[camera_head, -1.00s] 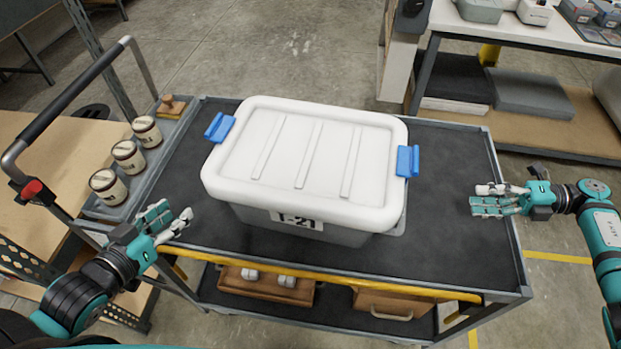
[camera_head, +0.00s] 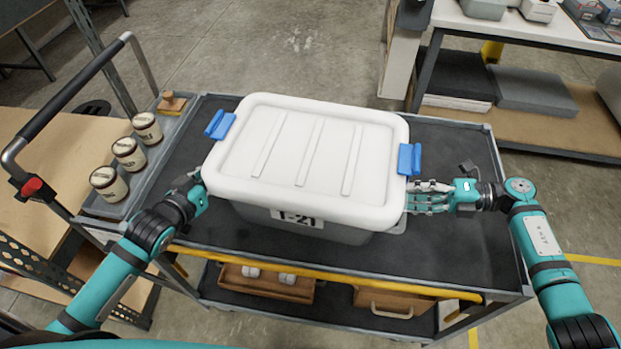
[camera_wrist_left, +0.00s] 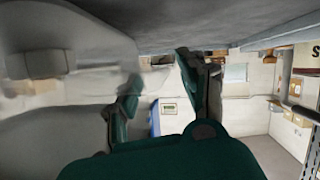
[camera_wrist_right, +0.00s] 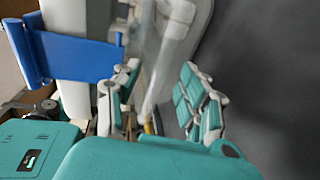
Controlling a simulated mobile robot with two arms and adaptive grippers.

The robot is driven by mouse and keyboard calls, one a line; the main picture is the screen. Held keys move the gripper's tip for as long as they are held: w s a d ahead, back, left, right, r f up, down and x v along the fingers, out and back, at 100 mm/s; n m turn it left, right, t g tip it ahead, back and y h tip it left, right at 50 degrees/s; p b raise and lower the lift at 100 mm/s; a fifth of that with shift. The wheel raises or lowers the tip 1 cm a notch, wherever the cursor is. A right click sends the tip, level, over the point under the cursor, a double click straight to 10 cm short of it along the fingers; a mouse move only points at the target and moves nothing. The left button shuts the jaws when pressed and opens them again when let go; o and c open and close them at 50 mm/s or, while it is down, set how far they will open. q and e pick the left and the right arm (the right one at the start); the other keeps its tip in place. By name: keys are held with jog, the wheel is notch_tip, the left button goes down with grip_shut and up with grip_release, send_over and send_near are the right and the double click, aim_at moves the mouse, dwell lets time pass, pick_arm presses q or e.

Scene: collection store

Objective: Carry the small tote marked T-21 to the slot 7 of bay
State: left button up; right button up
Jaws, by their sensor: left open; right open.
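The tote marked T-21 (camera_head: 305,165), grey with a white lid and blue latches, sits upright on the dark top of the cart (camera_head: 450,240). My left gripper (camera_head: 197,187) is open at the tote's left side, its fingers partly hidden by the lid edge. In the left wrist view its fingers (camera_wrist_left: 155,95) are spread apart. My right gripper (camera_head: 420,197) is open at the tote's right side, just below the right latch. In the right wrist view its fingers (camera_wrist_right: 160,105) are apart beside the tote wall and blue latch (camera_wrist_right: 75,57). Contact with the tote cannot be told.
Several labelled jars (camera_head: 128,154) and a wooden stamp (camera_head: 171,102) stand in the tray on the cart's left. The cart has a push handle (camera_head: 75,95) and a lower shelf with wooden boxes (camera_head: 266,283). A bench (camera_head: 520,30) stands at the back right.

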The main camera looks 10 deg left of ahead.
pick_arm(q)
jog(key=shift+x, duration=1.1)
pick_arm(e)
jog(key=shift+x, duration=1.15)
pick_arm(q)
jog(key=shift+c, duration=0.4)
pick_arm(e)
jog(key=shift+c, duration=0.4)
pick_arm(q)
grip_shut()
pick_arm(e)
grip_shut()
pick_arm(q)
jog(key=shift+a, duration=0.15)
pick_arm(e)
jog(key=shift+d, duration=0.1)
